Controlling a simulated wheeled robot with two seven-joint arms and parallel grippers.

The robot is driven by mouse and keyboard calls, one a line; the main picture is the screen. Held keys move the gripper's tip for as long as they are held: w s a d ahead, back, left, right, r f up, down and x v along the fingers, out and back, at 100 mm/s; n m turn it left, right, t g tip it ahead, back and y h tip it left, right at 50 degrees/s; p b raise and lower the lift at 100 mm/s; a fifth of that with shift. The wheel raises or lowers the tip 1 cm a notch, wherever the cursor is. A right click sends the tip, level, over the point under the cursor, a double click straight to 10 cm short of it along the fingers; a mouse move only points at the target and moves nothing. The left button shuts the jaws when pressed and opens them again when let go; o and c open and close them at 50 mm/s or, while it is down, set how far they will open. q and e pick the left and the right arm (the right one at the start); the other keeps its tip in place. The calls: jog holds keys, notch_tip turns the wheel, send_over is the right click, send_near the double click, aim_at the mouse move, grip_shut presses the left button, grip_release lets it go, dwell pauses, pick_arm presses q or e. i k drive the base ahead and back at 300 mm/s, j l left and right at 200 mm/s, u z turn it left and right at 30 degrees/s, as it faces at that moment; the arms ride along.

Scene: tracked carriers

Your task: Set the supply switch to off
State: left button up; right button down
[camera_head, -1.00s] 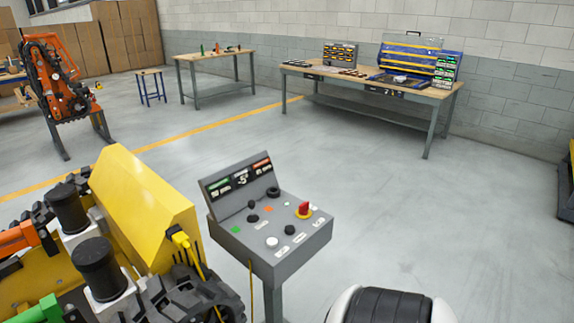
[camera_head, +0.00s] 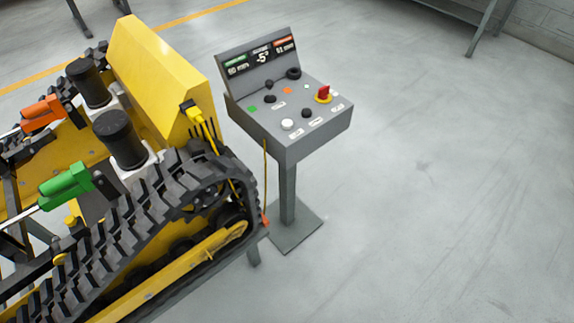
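A grey control console (camera_head: 290,138) stands on a post to the right of a yellow tracked carrier. On its sloping top, a red handle on a yellow base (camera_head: 323,93) sits toward the right. It looks like the supply switch, but its label is too small to read. Black knobs, a white button (camera_head: 287,124), green and orange lamps and small labels share the top. A display (camera_head: 262,58) on the upright back panel is lit and reads about -5°. Neither of my grippers is in view.
The tracked carrier (camera_head: 150,75) fills the left side, its black track (camera_head: 130,225) close to the console. A yellow cable (camera_head: 207,130) comes from its plug. The console's base plate (camera_head: 296,232) is on the floor. The floor in front and right is clear.

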aim_at(323, 92)
jog(key=l+z, duration=0.25)
jog(key=z, duration=0.2)
jog(key=i+l+z, duration=0.15)
jog(key=z, duration=0.35)
jog(key=i+l, duration=0.05)
